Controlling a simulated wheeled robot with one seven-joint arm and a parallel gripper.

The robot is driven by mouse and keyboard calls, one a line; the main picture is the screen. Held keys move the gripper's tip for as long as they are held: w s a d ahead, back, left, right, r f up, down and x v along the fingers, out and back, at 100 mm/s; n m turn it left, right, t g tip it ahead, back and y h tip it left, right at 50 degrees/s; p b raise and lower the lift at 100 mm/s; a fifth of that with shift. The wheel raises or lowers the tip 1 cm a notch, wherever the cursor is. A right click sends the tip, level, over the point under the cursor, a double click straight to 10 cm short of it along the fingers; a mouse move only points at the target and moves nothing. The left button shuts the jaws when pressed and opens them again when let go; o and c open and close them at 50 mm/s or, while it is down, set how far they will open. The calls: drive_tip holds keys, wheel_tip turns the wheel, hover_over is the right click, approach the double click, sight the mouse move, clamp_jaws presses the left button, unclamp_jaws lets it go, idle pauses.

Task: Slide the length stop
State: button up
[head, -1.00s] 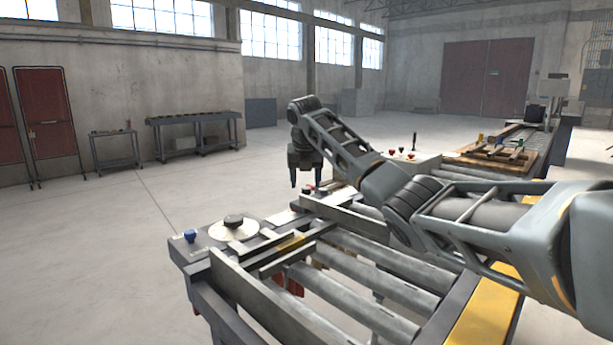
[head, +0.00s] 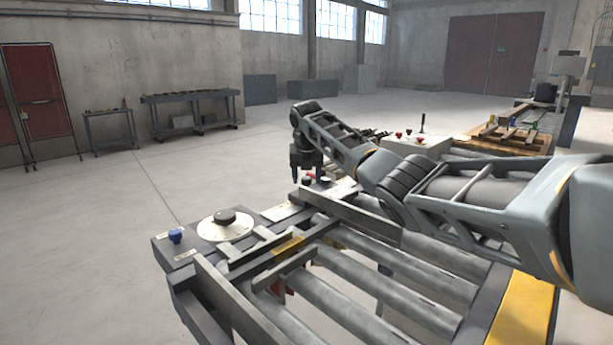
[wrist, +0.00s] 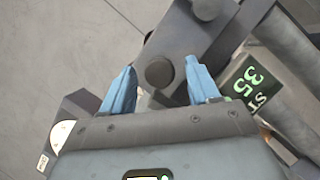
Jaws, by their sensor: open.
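My gripper (wrist: 161,80) is open in the wrist view, its two blue fingers on either side of a dark round knob (wrist: 159,73) on a grey plate (wrist: 178,38). I cannot tell whether they touch it. A second round knob (wrist: 206,9) is at the top edge. In the head view my gripper (head: 307,174) points down at the far end of the roller table, over small dark and red parts. A long grey bar (head: 350,217) crosses the rollers there; which part is the length stop is unclear.
Grey rollers (head: 375,290) and a yellow side strip (head: 523,312) lie under and beside my arm. A pallet (head: 510,140) stands beyond.

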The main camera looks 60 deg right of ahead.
drive_tip(key=shift+f, duration=0.25)
clamp_jaws()
idle(0.4)
